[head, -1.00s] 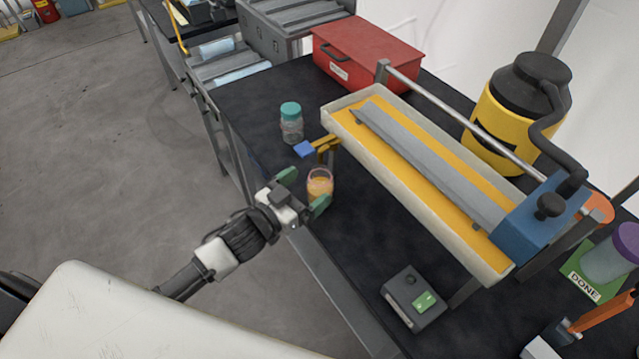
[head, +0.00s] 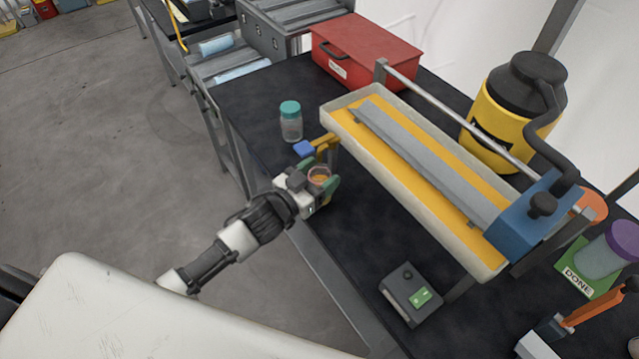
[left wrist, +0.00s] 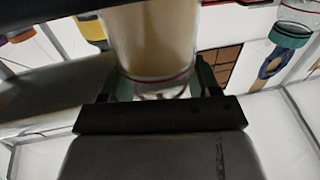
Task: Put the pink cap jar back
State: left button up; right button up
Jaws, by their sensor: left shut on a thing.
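My left gripper (head: 317,184) is shut on a small clear jar (head: 319,174) with orange contents and a pinkish rim. The jar looks upright at the table's near-left edge, just below the yellow spout of the long trough. I cannot tell whether it touches the table, and no separate pink cap shows clearly. In the left wrist view the jar (left wrist: 152,42) stands between the green finger pads, its lower end near the gripper body. My right gripper is not in view.
A teal-capped jar (head: 291,122) stands behind. The long pale trough (head: 405,205) with a grey bar fills the middle of the black table (head: 350,255).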

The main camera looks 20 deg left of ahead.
pick_arm(q)
jog(key=shift+r, duration=0.15)
jog(key=shift+r, duration=0.6)
jog(key=b+v, duration=0.3)
jog(key=v, duration=1.5)
jog(key=shift+b, duration=0.35)
jog(key=shift+w+d+r+n+t+y, duration=0.4)
jog(key=shift+d+n+y, duration=0.4)
jog(key=shift+y, duration=0.55)
jog(key=shift+w+d+r+n+t+y, duration=0.2)
jog(key=shift+d+r+n+y, duration=0.35)
jog(key=shift+n+y, duration=0.65)
jog(key=shift+w+d+r+n+t+y, duration=0.35)
jog(key=shift+d+n+y, duration=0.35)
jog(key=shift+y, duration=0.85)
